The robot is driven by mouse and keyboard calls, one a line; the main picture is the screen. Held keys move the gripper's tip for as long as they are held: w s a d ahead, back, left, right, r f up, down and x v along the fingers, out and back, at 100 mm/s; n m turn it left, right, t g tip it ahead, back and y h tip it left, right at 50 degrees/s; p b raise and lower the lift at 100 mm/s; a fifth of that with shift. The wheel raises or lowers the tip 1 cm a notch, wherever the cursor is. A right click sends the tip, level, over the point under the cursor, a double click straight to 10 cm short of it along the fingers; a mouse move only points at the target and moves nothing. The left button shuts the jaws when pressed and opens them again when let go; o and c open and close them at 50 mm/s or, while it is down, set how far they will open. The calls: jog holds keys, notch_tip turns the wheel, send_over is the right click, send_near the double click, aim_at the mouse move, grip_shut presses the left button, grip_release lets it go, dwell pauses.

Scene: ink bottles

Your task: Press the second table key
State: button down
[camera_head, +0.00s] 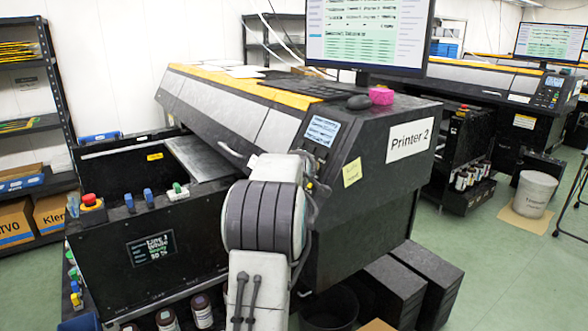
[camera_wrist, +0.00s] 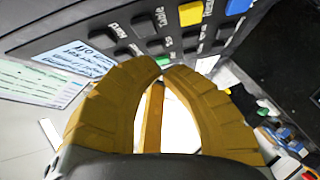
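In the wrist view, the control panel (camera_wrist: 75,30) of the printer shows a row of dark keys, a yellow key (camera_wrist: 190,13) and a blue key (camera_wrist: 238,6). A label reading "Table" stands by a dark key (camera_wrist: 143,27); another dark key (camera_wrist: 155,47) lies nearer my fingers. I cannot tell which is the second table key. My gripper (camera_wrist: 162,70) has yellow fingers with their tips together, holding nothing, just below the keys. Contact cannot be told. In the head view my arm hides the gripper and most keys; the panel's screen (camera_head: 322,130) shows.
Printer 2 (camera_head: 330,200) fills the middle, with a monitor (camera_head: 367,35), a black mouse (camera_head: 360,102) and a pink block (camera_head: 381,96) on top. An emergency button (camera_head: 91,201) and ink bottles (camera_head: 167,319) are at left. Green floor (camera_head: 500,270) is free at right.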

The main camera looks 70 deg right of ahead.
jog(key=b+v, duration=0.2)
jog(key=v, duration=0.7)
jog(key=shift+r, duration=0.2)
jog(key=shift+s+a, duration=0.1)
jog(key=shift+s, duration=0.05)
dwell(0.8)
jog(key=s+a+f+m+g+y, duration=0.25)
jog(key=a+f+m+y, duration=0.75)
jog(key=a+f, duration=0.8)
jog(key=w+a+r+n+y+p, duration=0.1)
jog(key=a+n, duration=0.3)
jog(key=a, duration=0.8)
jog(key=w+a+r+n+t+y+p, duration=0.1)
jog(key=w+a+n+p, duration=0.1)
jog(key=a, duration=1)
jog(key=w+a+r+n+t+y+p, duration=0.1)
jog(key=a+n, duration=0.4)
jog(key=a, duration=0.7)
jog(key=w+r, duration=0.1)
jog(key=w, duration=0.1)
jog(key=shift+w+a+n+p, duration=0.3)
jog(key=shift+w+a+n, duration=0.05)
jog(key=shift+a+n, duration=0.05)
